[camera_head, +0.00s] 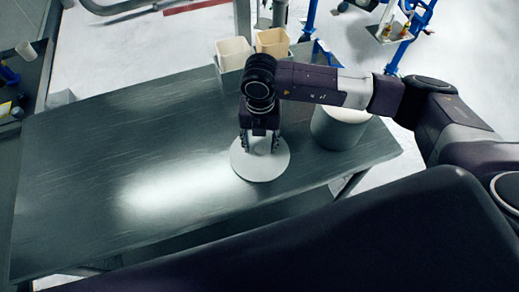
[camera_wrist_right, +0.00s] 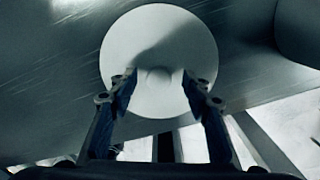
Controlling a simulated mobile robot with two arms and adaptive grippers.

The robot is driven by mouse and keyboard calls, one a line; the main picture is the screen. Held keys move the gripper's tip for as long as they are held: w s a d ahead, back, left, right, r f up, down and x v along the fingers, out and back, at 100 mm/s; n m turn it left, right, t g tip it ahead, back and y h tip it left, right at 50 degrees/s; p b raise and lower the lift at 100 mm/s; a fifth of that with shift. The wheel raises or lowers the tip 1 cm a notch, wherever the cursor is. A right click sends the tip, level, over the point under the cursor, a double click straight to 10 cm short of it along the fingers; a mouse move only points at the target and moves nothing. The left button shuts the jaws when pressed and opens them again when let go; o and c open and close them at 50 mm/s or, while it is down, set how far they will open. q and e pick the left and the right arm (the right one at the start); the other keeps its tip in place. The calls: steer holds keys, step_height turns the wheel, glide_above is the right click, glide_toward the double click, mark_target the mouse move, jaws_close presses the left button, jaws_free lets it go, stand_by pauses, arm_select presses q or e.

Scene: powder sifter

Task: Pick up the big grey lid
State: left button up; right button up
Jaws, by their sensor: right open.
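The big grey lid (camera_head: 262,170) is a flat round disc lying on the dark table near its front right edge. In the right wrist view the lid (camera_wrist_right: 157,35) fills the upper middle, with a small round knob (camera_wrist_right: 159,78) at its centre. My right gripper (camera_head: 260,146) is over the lid, pointing down. In the wrist view its two fingers (camera_wrist_right: 158,82) are open, one on each side of the knob, with a gap to it on both sides. I cannot tell the exact height of the fingertips over the lid. My left gripper is not in view.
A grey round container (camera_head: 338,130) stands on the table (camera_head: 100,150) right of the lid, partly under my right arm. Two bins, one whitish (camera_head: 233,52) and one tan (camera_head: 272,42), stand at the table's back edge. The table's left half is clear.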

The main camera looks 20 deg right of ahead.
steer(key=shift+a+f, duration=0.1)
steer(key=shift+f, duration=0.9)
jaws_close()
steer(key=shift+r, duration=0.1)
